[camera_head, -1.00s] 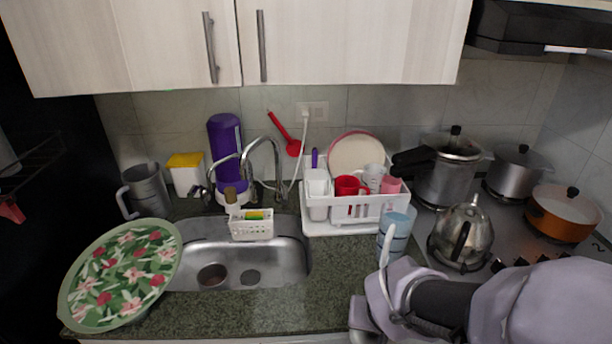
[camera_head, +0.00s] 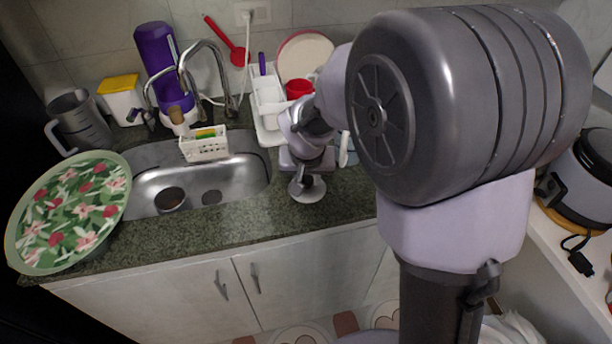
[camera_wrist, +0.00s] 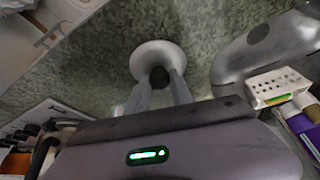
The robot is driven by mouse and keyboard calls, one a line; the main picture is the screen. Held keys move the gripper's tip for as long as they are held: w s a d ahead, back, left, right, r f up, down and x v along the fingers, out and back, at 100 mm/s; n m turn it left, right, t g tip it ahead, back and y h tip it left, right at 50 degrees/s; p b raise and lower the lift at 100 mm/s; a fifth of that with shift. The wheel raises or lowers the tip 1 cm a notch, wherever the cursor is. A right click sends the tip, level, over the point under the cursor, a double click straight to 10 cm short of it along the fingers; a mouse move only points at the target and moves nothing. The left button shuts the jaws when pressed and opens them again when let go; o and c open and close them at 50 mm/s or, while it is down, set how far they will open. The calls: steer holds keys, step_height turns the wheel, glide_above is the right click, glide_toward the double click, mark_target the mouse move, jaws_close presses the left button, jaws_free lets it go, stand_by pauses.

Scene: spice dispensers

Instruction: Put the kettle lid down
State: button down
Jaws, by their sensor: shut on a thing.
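The kettle lid (camera_head: 307,190) is a small round silver disc with a dark knob. My gripper (camera_head: 308,178) is shut on its knob from above. In the wrist view the lid (camera_wrist: 158,54) shows beyond the two fingertips (camera_wrist: 160,82), which grip the knob between them. The lid is over the green speckled counter (camera_head: 235,218), just right of the sink. I cannot tell whether it touches the counter or hangs slightly above it. The kettle is not visible in the head view now.
The metal sink (camera_head: 190,185) holds a white caddy (camera_head: 204,146) at its rear edge. A floral tray (camera_head: 68,212) lies at the left. The white dish rack (camera_head: 268,110) is behind my gripper. Bare counter lies in front of the lid. A rice cooker (camera_head: 585,170) stands far right.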

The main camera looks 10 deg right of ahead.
steer(key=shift+f, duration=0.1)
steer(key=c, duration=1.1)
jaws_free()
